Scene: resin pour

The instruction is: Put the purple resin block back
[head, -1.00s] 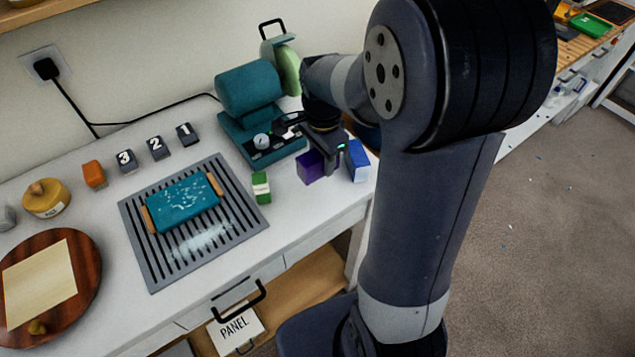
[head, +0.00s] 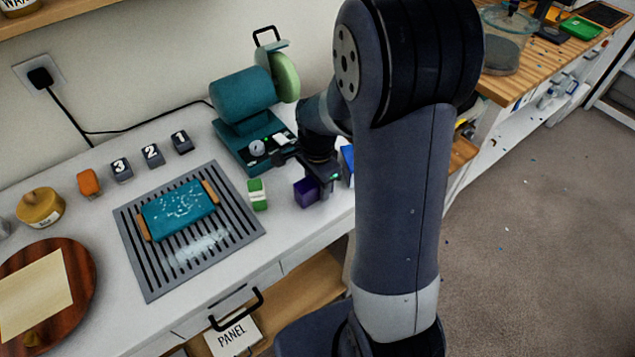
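The purple resin block (head: 306,192) is at the front right of the white bench, right of a green and white block. My gripper (head: 320,178) points down at it, with a dark finger along its right side; the other finger is hard to make out. The block has moved along with the gripper, which appears shut on it. Whether the block touches the bench top or hangs just above it is unclear. A blue block (head: 347,163) stands just behind and right, partly hidden by my arm.
The green and white block (head: 257,194) stands close left, beside a slotted grey tray (head: 150,283) bearing a teal panel (head: 178,211). A teal machine (head: 247,112) stands behind. Blocks numbered 3 (head: 121,170), 2 (head: 152,155) and 1 (head: 182,142) and an orange block (head: 88,182) line the back.

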